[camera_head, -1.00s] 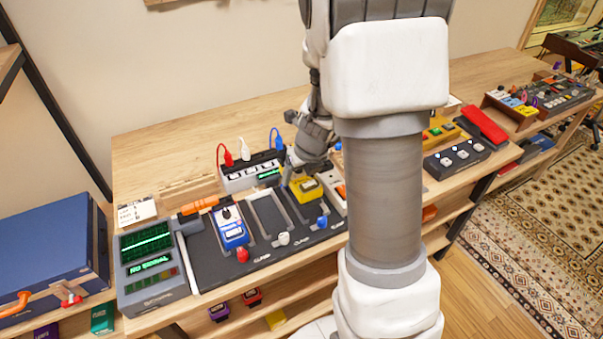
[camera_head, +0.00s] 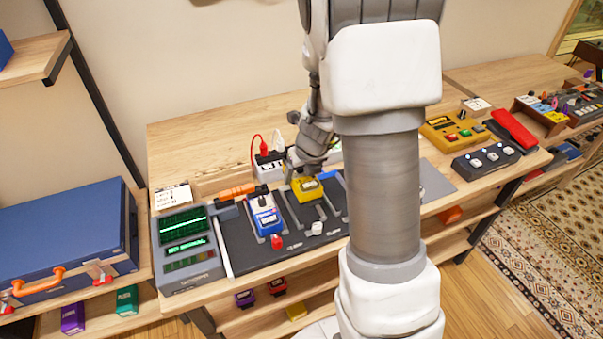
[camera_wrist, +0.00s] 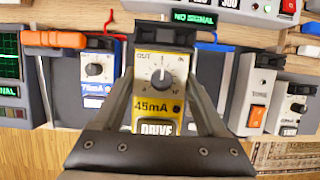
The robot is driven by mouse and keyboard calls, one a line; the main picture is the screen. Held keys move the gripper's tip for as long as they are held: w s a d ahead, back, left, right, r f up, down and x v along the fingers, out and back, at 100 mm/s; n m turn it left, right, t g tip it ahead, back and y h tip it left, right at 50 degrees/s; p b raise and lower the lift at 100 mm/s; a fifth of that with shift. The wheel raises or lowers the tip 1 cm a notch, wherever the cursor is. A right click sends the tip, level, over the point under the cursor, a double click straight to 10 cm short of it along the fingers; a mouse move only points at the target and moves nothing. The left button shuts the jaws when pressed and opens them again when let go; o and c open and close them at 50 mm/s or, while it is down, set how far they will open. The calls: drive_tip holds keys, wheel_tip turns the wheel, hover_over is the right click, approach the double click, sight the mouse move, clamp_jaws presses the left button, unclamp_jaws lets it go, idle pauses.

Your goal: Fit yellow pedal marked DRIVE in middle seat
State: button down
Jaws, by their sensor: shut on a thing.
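The yellow pedal marked DRIVE (camera_wrist: 158,88) fills the middle of the wrist view, its label facing me. My gripper (camera_wrist: 160,78) is shut on it, one finger along each side. In the head view, the yellow pedal (camera_head: 309,188) is at the far part of the middle seat (camera_head: 316,214) of the dark pedal board (camera_head: 240,254), under my gripper (camera_head: 305,174). I cannot tell whether it touches the board. A white knob-like switch (camera_head: 317,228) sits at the seat's near end.
A blue-and-white pedal (camera_head: 264,215) occupies the left seat, close by; it also shows in the wrist view (camera_wrist: 97,72). A power strip with a red plug (camera_head: 264,150) stands behind. A grey display unit (camera_head: 187,252) stands left. My arm hides the board's right part.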

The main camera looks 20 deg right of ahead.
drive_tip(key=shift+f+b, duration=2.7)
drive_tip(key=shift+f, duration=0.3)
drive_tip(key=shift+f, duration=0.7)
